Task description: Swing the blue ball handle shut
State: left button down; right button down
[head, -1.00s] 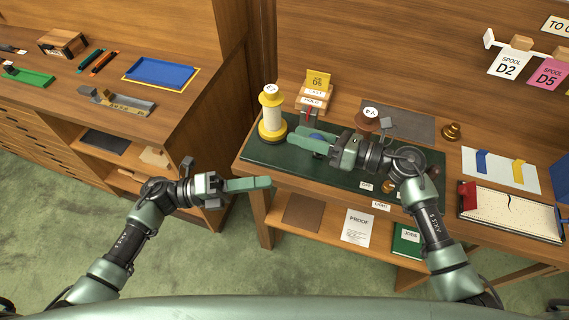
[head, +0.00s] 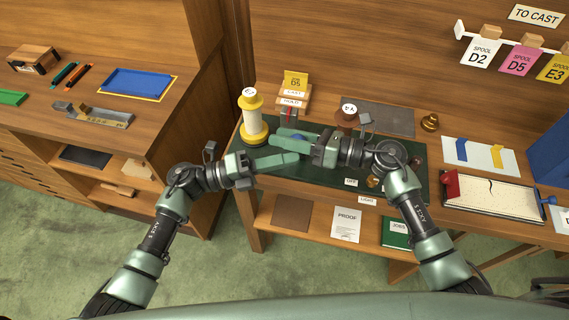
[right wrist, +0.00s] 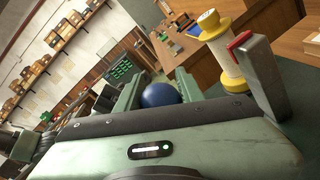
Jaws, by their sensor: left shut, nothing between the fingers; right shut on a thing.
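The blue ball handle (head: 299,137) is mostly covered by my right gripper (head: 285,138) in the head view. In the right wrist view the blue ball (right wrist: 160,95) sits between the two green fingers, which are shut on it. My left gripper (head: 296,158) is shut and empty, its fingertips just in front of the right gripper's fingers at the front edge of the green mat (head: 262,151). Whether the two grippers touch, I cannot tell. The handle's arm and the rest of the caster are hidden behind my right gripper.
A yellow and white spool (head: 253,118) stands at the mat's left end. A grey upright part with a red top (right wrist: 262,75) is close to the right of the ball in the wrist view. Shelves below hold papers.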

jog(key=shift+f, duration=0.25)
